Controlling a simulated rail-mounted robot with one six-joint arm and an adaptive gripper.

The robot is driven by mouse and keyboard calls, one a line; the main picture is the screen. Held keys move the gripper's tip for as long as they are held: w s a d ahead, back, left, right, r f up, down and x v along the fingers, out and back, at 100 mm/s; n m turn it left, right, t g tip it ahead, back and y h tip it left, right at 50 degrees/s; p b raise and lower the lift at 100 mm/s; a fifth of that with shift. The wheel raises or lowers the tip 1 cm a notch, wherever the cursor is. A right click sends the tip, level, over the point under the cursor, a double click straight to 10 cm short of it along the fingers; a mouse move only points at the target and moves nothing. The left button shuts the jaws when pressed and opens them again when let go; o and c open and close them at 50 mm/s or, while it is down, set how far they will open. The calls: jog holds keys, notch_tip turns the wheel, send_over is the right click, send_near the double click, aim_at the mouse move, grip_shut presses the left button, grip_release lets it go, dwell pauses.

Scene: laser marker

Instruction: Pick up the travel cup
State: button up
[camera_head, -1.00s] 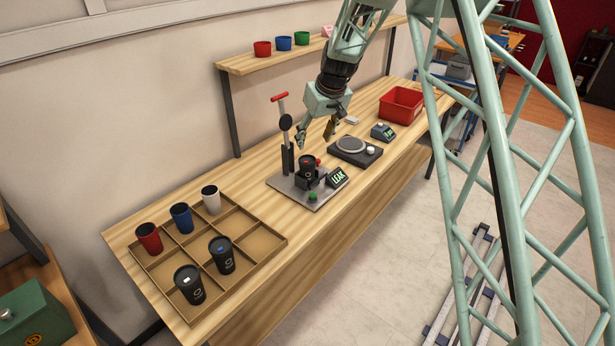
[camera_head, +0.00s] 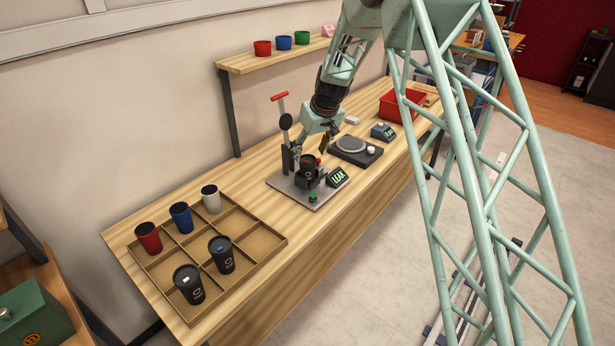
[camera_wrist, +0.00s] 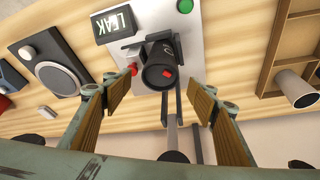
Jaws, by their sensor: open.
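A black travel cup (camera_head: 309,171) stands upright in the holder of a grey leak-test fixture (camera_head: 296,188) on the bench, with a small red mark on its lid. It also shows in the wrist view (camera_wrist: 158,78). My gripper (camera_head: 309,151) is open just above and behind the cup. In the wrist view its two wood-coloured finger pads (camera_wrist: 160,98) are spread to either side of the cup, apart from it. The fixture's display (camera_wrist: 115,22) reads LEAK. More black cups (camera_head: 187,284) stand in the tray with red, blue and white cups.
The fixture's upright post with a red handle (camera_head: 280,97) stands close beside my gripper. A scale (camera_head: 352,148) and a red bin (camera_head: 402,104) are to the right. The divided tray (camera_head: 265,240) is to the left, with empty compartments.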

aim_at(307, 159)
jog(key=shift+f, duration=0.25)
jog(key=shift+x, duration=2.5)
jog(key=shift+w+a, duration=0.1)
jog(key=shift+r, duration=0.1)
jog(key=c, duration=0.7)
